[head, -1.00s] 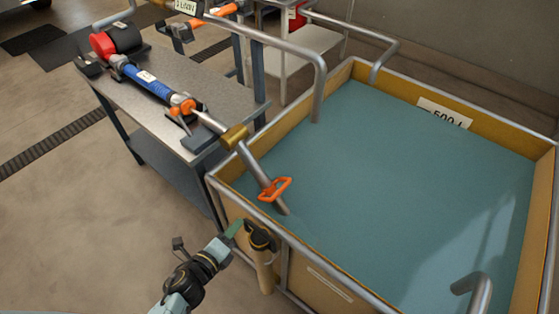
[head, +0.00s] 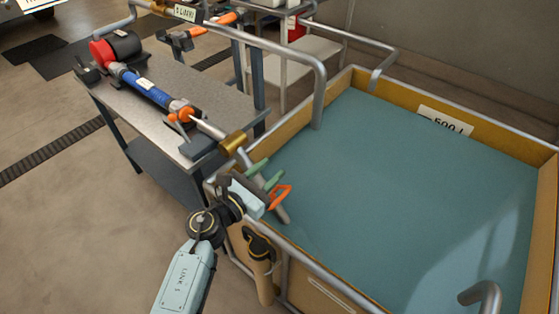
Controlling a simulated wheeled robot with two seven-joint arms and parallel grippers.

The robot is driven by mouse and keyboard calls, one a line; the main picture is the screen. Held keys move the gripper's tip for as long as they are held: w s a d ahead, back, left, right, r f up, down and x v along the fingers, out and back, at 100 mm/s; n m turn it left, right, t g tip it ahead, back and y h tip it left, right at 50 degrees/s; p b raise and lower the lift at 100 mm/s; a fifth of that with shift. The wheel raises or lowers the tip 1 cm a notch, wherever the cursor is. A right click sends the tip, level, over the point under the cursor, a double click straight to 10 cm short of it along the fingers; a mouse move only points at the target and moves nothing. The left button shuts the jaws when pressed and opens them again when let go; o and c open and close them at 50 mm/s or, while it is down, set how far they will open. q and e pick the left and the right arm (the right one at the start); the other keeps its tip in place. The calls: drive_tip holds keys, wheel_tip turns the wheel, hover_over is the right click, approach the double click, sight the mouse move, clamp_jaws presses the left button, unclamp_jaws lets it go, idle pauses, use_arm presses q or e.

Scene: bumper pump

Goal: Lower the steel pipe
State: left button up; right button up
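The steel pipe (head: 283,214) slants down from a brass fitting (head: 233,143) over the tank's left wall, its lower end at the blue-green surface inside. An orange loop handle (head: 282,197) is fixed near that lower end. My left gripper (head: 266,174) is at the tank's near left corner, beside the handle and in front of the pipe's middle, hiding part of it. Its green fingertips are apart, and I see nothing held between them. I cannot tell whether they touch the pipe. My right gripper is not in view.
The yellow-walled tank (head: 345,84) has metal rails, including a bent grey tube (head: 318,88) at its far left. A grey bench (head: 190,85) left of it carries a blue cylinder (head: 148,88) with orange clamps. A black-and-tan holder (head: 260,255) hangs on the tank's near side.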

use_arm(q)
drive_tip(key=shift+x, duration=2.25)
clamp_jaws()
unclamp_jaws()
drive_tip(key=v, duration=1.3)
drive_tip(key=shift+s+a, duration=0.15)
drive_tip(key=shift+a, duration=0.05)
